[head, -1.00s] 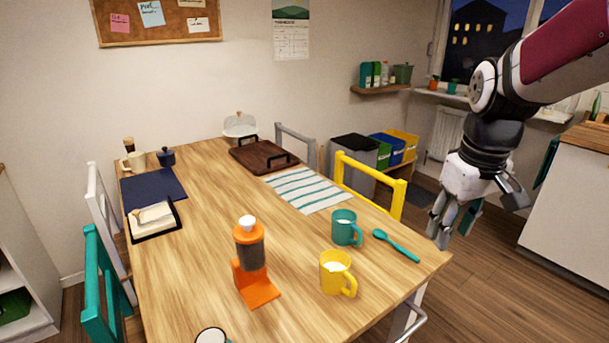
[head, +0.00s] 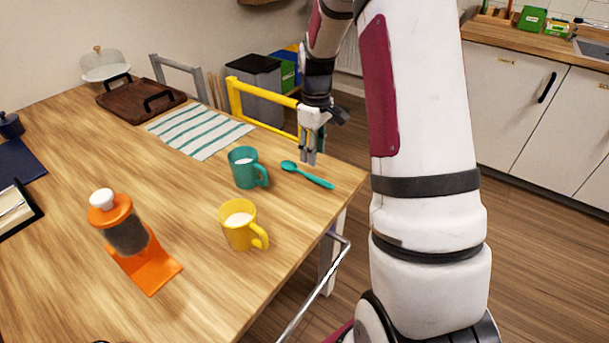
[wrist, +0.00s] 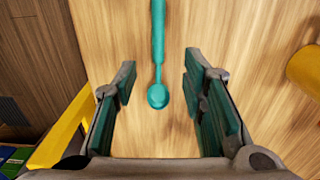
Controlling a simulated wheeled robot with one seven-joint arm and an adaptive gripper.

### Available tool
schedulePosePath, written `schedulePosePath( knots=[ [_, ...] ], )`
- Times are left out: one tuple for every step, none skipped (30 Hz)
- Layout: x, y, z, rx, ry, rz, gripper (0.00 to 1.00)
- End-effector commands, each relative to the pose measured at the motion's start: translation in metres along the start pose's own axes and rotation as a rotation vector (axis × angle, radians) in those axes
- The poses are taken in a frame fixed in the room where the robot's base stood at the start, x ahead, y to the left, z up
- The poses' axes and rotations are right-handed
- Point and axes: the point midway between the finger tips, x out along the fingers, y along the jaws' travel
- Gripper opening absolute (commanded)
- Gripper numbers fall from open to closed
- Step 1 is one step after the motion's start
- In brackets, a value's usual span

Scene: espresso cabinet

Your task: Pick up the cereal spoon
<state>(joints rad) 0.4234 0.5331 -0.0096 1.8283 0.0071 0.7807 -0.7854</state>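The cereal spoon (head: 308,176) is teal and lies flat on the wooden table (head: 200,265), beside the teal mug, near the table's right edge. My gripper (head: 309,150) is above the table by the spoon's bowl end. In the wrist view my gripper (wrist: 162,105) has its two teal-padded fingers wide apart, one on each side of the spoon. Nothing is held.
A teal mug (head: 243,170) stands left of the spoon, and a yellow mug (head: 238,232) stands nearer. A yellow chair (head: 262,103) is behind the gripper at the table's edge. A striped cloth (head: 198,131) and an orange dispenser (head: 122,232) are farther left.

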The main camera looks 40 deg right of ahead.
Motion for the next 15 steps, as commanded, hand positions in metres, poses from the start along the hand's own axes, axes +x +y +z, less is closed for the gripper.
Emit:
schedulePosePath(
  knots=[
    [0.010, -0.001, 0.001, 0.000, -0.003, -0.003, 0.38],
    [0.015, -0.001, 0.001, 0.000, -0.002, -0.002, 0.38],
    [0.020, 0.000, 0.000, 0.000, -0.002, -0.002, 0.38],
    [0.023, -0.001, 0.001, 0.000, -0.002, -0.002, 0.38],
    [0.026, -0.001, 0.001, 0.000, -0.002, -0.002, 0.38],
    [0.029, 0.000, 0.000, 0.000, -0.001, -0.001, 0.38],
    [0.030, 0.000, 0.000, 0.000, 0.000, 0.000, 0.38],
    [0.031, 0.000, 0.000, 0.000, 0.000, 0.000, 0.38],
    [0.033, 0.000, 0.000, 0.000, 0.000, 0.000, 0.38],
    [0.035, 0.000, 0.001, 0.000, 0.000, 0.000, 0.38],
    [0.037, 0.000, 0.001, 0.001, -0.001, -0.001, 0.38],
    [0.042, 0.000, 0.002, 0.001, -0.001, -0.001, 0.38],
    [0.046, 0.001, 0.003, 0.001, -0.002, -0.001, 0.38],
    [0.051, 0.001, 0.004, 0.001, -0.002, -0.002, 0.38],
    [0.057, 0.001, 0.005, 0.002, -0.003, -0.003, 0.38]
  ],
)
